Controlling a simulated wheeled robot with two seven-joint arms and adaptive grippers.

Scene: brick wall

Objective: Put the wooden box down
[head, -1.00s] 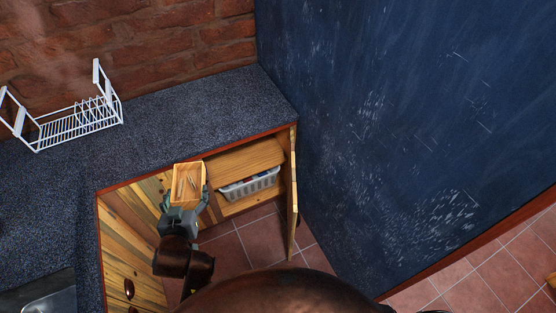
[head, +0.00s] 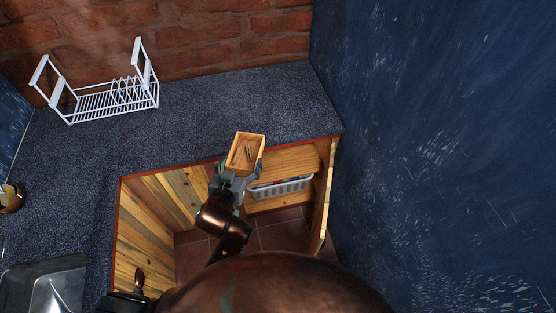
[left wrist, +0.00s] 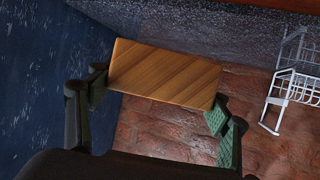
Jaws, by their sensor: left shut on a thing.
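The wooden box (head: 261,147) is a small open-topped light wood box with a few thin items inside. My left gripper (head: 241,171) is shut on it, with fingers on opposite sides. In the head view the box overlaps the front edge of the dark speckled countertop (head: 200,125); its height above the counter is hard to tell. In the left wrist view the box (left wrist: 165,73) shows a flat, striped wooden face between the green finger pads of the left gripper (left wrist: 158,104). My right gripper is not in view.
A white dish rack (head: 105,101) stands at the back left of the counter. The counter right of it is clear. Below, an open cabinet holds a white basket (head: 281,188), with its door (head: 323,205) standing open. A dark blue wall (head: 430,150) bounds the right.

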